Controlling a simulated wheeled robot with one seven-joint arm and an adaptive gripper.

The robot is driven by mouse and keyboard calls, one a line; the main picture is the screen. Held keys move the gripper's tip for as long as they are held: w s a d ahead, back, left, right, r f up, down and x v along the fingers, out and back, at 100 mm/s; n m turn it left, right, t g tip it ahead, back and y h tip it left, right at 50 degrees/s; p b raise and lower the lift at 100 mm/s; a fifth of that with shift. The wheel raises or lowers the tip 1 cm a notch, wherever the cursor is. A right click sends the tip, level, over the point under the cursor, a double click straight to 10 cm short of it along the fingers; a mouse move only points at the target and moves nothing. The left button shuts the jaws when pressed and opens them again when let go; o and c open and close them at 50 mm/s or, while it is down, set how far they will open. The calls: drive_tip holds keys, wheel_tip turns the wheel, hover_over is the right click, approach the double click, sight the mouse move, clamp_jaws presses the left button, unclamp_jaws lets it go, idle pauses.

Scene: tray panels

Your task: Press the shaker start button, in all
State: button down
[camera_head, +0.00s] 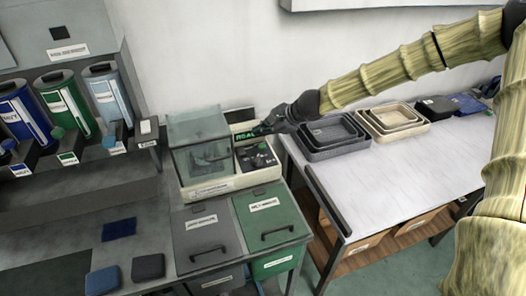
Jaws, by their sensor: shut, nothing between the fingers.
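The shaker (225,182) is a pale box with a clear lid (198,122) over its left part and a dark control panel (257,158) on its right part. A green lit display (244,135) shows letters at the back of the panel, partly covered by my gripper. A small green spot shows on the panel, but I cannot tell whether it is the start button. My gripper (262,130) is shut and empty, at the back right of the panel. I cannot tell whether its tips touch the panel.
Grey and green lidded bins (270,217) stand in front of the shaker. At the right, a table (400,170) holds nested grey trays (333,136) and beige trays (396,118). Blue, green and light blue dispensers (65,108) stand at the left. Folded dark cloths (119,229) lie on the counter.

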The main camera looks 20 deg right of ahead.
sight(261, 147)
drive_tip(key=f, duration=0.1)
drive_tip(key=w+f+b, duration=0.1)
drive_tip(key=f, duration=0.2)
drive_tip(key=shift+w+a+f+b, duration=0.1)
drive_tip(key=shift+w+a+b, duration=0.1)
drive_tip(key=shift+w+b, duration=0.15)
drive_tip(key=shift+s+d+r, duration=0.1)
drive_tip(key=shift+s+r, duration=0.15)
drive_tip(key=shift+s, duration=0.2)
drive_tip(key=shift+w+f, duration=0.15)
drive_tip(key=shift+w, duration=0.1)
drive_tip(key=shift+s, duration=0.1)
drive_tip(key=shift+f+b, duration=0.35)
drive_tip(key=shift+b, duration=0.05)
